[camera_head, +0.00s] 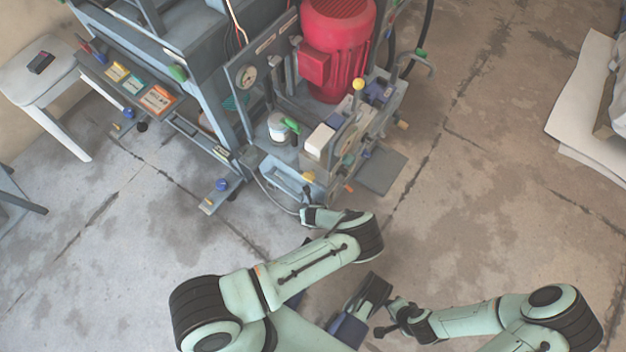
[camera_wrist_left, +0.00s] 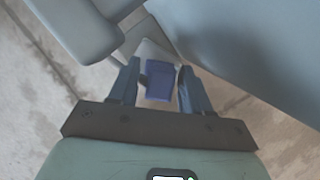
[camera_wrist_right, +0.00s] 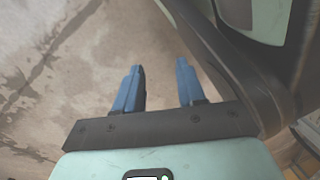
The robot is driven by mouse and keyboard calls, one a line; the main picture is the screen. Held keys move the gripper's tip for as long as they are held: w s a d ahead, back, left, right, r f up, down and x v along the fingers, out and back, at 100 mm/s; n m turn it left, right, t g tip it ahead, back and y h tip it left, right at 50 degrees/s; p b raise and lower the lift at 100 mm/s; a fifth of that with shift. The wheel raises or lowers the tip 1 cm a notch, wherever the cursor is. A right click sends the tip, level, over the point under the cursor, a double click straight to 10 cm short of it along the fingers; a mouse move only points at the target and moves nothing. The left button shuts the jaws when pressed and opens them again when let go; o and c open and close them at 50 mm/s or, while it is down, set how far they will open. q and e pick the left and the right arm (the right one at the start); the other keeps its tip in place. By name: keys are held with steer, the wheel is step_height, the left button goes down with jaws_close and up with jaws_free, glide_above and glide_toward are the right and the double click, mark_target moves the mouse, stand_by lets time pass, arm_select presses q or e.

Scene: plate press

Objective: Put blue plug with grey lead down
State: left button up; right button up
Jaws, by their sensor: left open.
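A blue block (camera_wrist_left: 160,84), which looks like the blue plug, shows in the left wrist view between the fingers of my left gripper (camera_wrist_left: 158,66). That gripper is open, with a gap visible on both sides of the block. A pale piece (camera_wrist_left: 150,52) shows just beyond the block. I cannot make out the grey lead. In the head view my left arm reaches to the front of the press, and the plug cannot be told apart there. My right gripper (camera_wrist_right: 160,66) is open and empty above the bare floor.
The press has a red motor (camera_head: 338,45), a pressure gauge (camera_head: 246,76) and a white can (camera_head: 279,127) on its bench. A pale stool (camera_head: 30,85) stands at the left. White sheets (camera_head: 590,110) lie at the right. The floor in the middle right is clear.

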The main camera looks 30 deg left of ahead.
arm_select(q)
steer(key=p+v, duration=0.4)
steer(key=v, duration=0.7)
steer(key=shift+r, duration=0.3)
arm_select(e)
steer(key=w+a+r+t, duration=0.2)
steer(key=w+r, duration=0.3)
steer(key=r, duration=0.2)
steer(key=shift+n, duration=0.3)
arm_select(q)
steer(key=shift+s+d, duration=0.1)
